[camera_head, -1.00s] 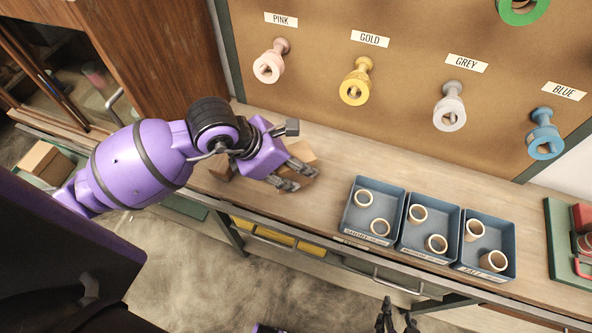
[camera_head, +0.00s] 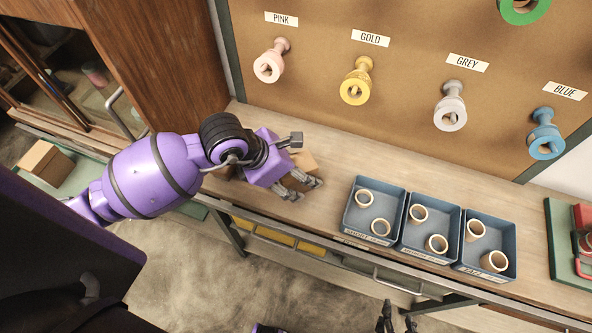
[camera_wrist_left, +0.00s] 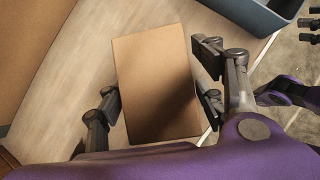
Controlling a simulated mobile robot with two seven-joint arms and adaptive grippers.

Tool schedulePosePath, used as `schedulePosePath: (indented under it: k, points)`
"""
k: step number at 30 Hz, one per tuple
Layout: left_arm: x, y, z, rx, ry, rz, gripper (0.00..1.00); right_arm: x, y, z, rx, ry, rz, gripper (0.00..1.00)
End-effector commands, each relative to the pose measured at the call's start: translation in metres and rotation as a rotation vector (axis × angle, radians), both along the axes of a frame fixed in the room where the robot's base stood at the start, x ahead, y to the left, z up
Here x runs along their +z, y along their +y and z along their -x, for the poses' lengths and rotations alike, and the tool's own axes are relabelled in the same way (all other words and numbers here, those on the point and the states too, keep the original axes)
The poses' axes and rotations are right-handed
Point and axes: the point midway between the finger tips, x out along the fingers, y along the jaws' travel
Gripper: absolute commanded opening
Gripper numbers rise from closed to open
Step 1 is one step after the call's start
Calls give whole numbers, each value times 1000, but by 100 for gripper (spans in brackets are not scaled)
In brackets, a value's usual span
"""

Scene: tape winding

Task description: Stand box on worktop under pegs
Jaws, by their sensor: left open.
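A plain brown cardboard box (camera_head: 304,160) is on the wooden worktop below the peg board, partly hidden by my left gripper. The left wrist view shows its broad brown face (camera_wrist_left: 158,75) between the fingers. My left gripper (camera_head: 301,187) is open around the box, with a gap at the left finger; contact at the right finger is unclear. My right gripper (camera_head: 397,324) is at the bottom edge, fingers apart, seemingly empty.
Blue trays (camera_head: 403,248) with tan rings stand right of the box. Another brown box (camera_head: 46,160) sits at the far left. A green mat (camera_head: 560,250) with a red item lies at the right. Bare worktop (camera_head: 345,150) lies beneath the pegs.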

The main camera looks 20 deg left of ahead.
Motion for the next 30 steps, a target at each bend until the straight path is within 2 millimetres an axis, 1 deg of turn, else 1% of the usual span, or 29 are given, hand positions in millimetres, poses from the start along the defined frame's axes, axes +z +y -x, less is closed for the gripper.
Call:
schedulePosePath:
  k: [5, 8, 15, 19, 24, 30]
  points:
    - [9, 5, 3, 0, -2, -2, 63, 1, 2, -2, -5, -3, -5, 40]
    - [23, 12, 10, -1, -3, -3, 63, 2, 2, -2, -4, -4, -5, 40]
    - [67, 32, 29, -1, -3, -3, 63, 4, 4, -3, 0, -5, -7, 40]
    - [86, 41, 37, 0, -3, -2, 63, 4, 4, -3, 4, -5, -6, 40]
    - [99, 46, 43, -1, 0, -1, 63, 4, 3, -2, 8, -4, -2, 40]
    - [102, 47, 44, -1, 0, 0, 63, 3, 2, -2, 10, -1, -1, 40]
